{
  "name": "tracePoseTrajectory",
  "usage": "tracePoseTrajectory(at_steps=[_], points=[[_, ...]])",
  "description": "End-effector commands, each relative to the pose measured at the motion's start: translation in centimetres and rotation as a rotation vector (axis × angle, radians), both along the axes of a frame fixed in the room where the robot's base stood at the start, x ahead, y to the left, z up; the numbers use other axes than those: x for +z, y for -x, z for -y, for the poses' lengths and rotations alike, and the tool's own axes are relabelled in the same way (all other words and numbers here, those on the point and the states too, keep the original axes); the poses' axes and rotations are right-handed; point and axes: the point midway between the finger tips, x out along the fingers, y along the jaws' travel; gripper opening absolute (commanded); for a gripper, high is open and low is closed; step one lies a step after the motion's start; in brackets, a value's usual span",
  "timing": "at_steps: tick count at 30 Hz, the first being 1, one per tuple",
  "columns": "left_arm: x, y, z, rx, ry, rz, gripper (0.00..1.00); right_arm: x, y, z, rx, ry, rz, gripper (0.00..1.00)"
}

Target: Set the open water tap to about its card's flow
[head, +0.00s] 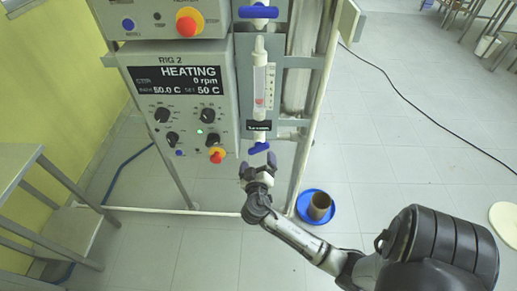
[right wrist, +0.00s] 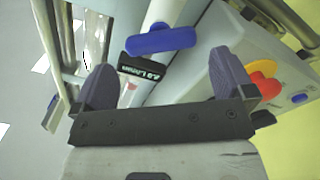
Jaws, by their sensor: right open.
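The flow tube (head: 259,85) stands upright on the rig's right side, with a red float low inside it. A blue tap handle (head: 259,148) sits at its lower end, and another blue handle (head: 258,12) sits above the tube. My right gripper (head: 258,166) is open just below the lower handle. In the right wrist view a blue handle (right wrist: 160,40) lies crosswise beyond and between the open fingers, seemingly untouched. My left gripper is not in view.
A table is at left; the floor at right is mostly clear.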

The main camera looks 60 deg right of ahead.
Motion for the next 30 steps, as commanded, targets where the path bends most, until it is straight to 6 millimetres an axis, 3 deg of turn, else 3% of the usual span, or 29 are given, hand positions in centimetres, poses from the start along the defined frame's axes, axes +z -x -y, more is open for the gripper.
tracePoseTrajectory(at_steps=[6,12,26,30], points=[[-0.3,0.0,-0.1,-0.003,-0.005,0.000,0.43,0.0,-1.6,3.2,0.000,0.001,0.001,1.00],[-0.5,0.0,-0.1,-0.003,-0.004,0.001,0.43,0.0,-2.5,4.8,0.001,0.001,-0.001,1.00],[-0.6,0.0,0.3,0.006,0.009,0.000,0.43,0.0,-2.8,5.5,0.001,-0.001,0.000,1.00],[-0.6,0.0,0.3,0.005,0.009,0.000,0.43,0.0,-2.8,5.5,0.001,-0.001,0.000,0.89]])
